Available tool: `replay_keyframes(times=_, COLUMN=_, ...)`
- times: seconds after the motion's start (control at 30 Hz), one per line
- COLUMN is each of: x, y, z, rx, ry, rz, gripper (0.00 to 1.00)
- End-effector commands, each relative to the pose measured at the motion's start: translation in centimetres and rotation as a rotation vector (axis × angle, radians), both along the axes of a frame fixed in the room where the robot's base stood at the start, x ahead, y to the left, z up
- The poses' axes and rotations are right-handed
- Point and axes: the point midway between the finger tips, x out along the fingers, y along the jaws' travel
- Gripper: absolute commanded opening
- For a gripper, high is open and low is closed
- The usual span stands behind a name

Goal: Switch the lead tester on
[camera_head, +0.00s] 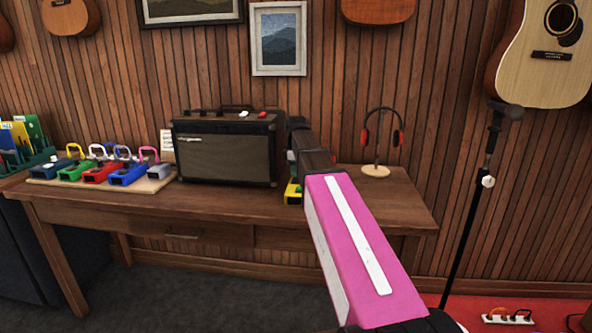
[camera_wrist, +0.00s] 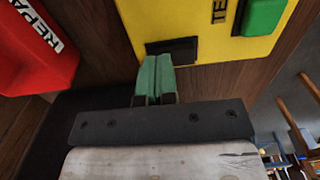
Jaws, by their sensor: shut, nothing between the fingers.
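The lead tester appears to be a yellow box (camera_wrist: 210,22) with partly visible black lettering starting "TE", at the top of the wrist view. A raised green block (camera_wrist: 263,15) sits on its right part. A dark rectangular piece (camera_wrist: 185,46), possibly a switch or slot, is at its near edge. My gripper (camera_wrist: 159,60) has green fingers pressed together, empty, with the tips right at the dark piece. I cannot tell whether they touch it. In the head view, a yellow patch (camera_head: 293,190) shows beside the amplifier, mostly hidden by my pink arm.
A red object (camera_wrist: 38,45) with white lettering lies left of the fingers. A microphone stand (camera_head: 466,225) is at the right.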

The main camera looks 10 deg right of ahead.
Motion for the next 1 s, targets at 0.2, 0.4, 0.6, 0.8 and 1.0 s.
replay_keyframes(times=0.2, x=0.0, y=0.0, z=0.0, rx=0.0, ry=0.0, rz=0.0, gripper=0.0)
replay_keyframes(times=0.4, x=0.0, y=0.0, z=-0.3, rx=0.0, ry=0.001, rz=0.0, gripper=0.0)
replay_keyframes(times=0.6, x=-0.2, y=0.0, z=-0.3, rx=0.0, ry=0.001, rz=0.0, gripper=0.0)
replay_keyframes(times=0.8, x=-0.9, y=0.3, z=0.0, rx=0.0, ry=0.001, rz=0.0, gripper=0.0)
replay_keyframes(times=1.0, x=-1.4, y=0.5, z=0.3, rx=0.0, ry=0.001, rz=0.0, gripper=0.0)
